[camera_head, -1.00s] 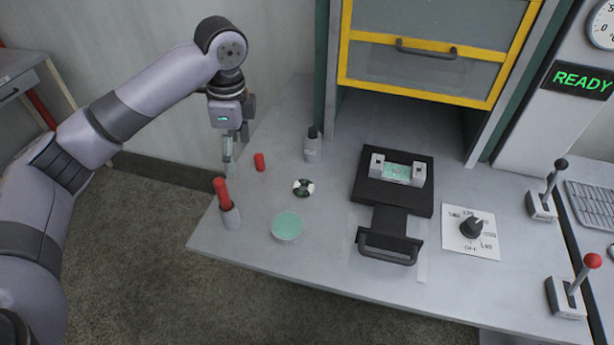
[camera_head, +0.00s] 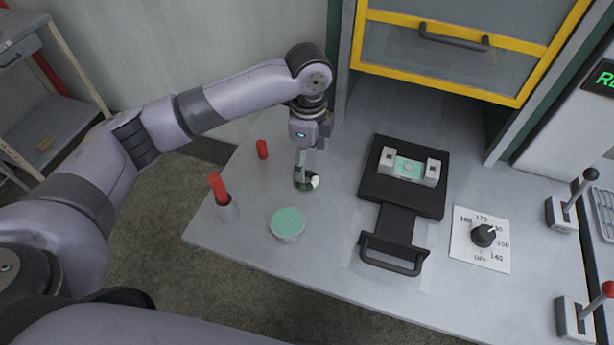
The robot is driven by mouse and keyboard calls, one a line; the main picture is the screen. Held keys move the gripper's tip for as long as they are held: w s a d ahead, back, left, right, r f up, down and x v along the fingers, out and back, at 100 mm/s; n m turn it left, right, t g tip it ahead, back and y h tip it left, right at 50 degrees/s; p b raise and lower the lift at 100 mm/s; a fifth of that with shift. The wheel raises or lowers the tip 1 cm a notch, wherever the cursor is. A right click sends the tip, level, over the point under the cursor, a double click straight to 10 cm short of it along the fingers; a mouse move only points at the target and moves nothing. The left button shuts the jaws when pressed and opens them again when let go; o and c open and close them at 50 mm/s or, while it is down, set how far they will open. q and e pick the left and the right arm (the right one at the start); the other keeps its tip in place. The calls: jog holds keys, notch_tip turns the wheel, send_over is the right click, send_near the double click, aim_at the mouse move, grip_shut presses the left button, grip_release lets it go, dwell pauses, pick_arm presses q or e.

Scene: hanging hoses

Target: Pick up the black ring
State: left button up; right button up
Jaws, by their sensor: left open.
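The black ring (camera_head: 313,184), dark with white parts, lies on the grey table and is partly hidden by my left gripper. My left gripper (camera_head: 301,172) points down, with its greenish fingers over the ring's left side. It is open, and I cannot tell whether the fingertips touch the ring. My right gripper is not in view.
A round green-topped dish (camera_head: 288,223) stands in front of the ring. A holder with a red stick (camera_head: 219,188) and a red cylinder (camera_head: 262,149) are to the left. A black press-like fixture (camera_head: 401,188) with a handle and a dial (camera_head: 484,236) are to the right.

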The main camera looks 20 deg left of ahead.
aim_at(307, 175)
pick_arm(q)
notch_tip(307, 175, down, 2)
jog(key=shift+f, duration=0.15)
jog(key=shift+a+f+p, duration=0.1)
jog(key=shift+f+p, duration=0.2)
jog(key=f, duration=0.2)
jog(key=f+p, duration=0.1)
jog(key=shift+w+a+f, duration=0.1)
jog(key=shift+w+f, duration=0.1)
jog(key=shift+f, duration=0.5)
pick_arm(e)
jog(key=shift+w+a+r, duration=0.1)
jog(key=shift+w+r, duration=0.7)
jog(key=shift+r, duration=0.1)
pick_arm(q)
jog(key=shift+c, duration=0.2)
jog(key=c, duration=1.1)
